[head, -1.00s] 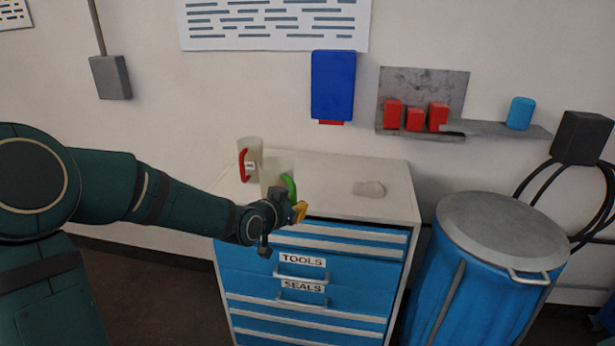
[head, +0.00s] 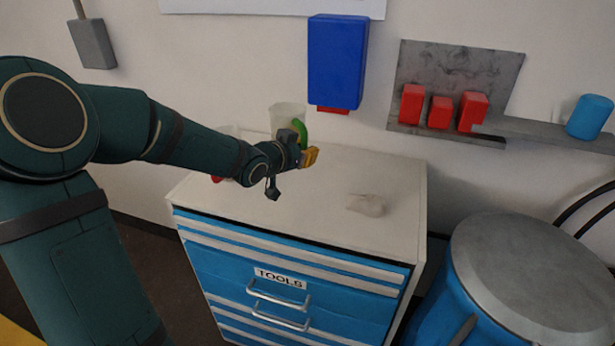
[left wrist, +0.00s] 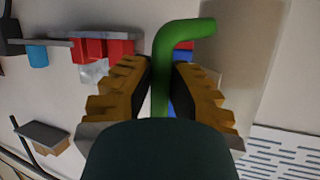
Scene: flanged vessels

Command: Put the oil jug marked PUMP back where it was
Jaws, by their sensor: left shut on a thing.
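A pale, see-through jug (head: 287,113) with a green handle (head: 301,133) is held by my left gripper (head: 311,157) over the cabinet's top, upright or nearly so. In the left wrist view the green handle (left wrist: 165,75) runs between the two yellow-padded fingers of the left gripper (left wrist: 162,85), which is shut on it. No PUMP mark can be read on this jug from here. A second jug with a red handle (head: 217,179) is mostly hidden behind my left arm on the cabinet's left part. My right gripper is not in view.
The cabinet top (head: 385,185) is clear at the right except for a small translucent lump (head: 366,204). A blue box (head: 337,62) hangs on the wall behind. A shelf (head: 445,138) with red blocks and a blue cylinder (head: 589,117) is at right, above a lidded blue drum (head: 525,275).

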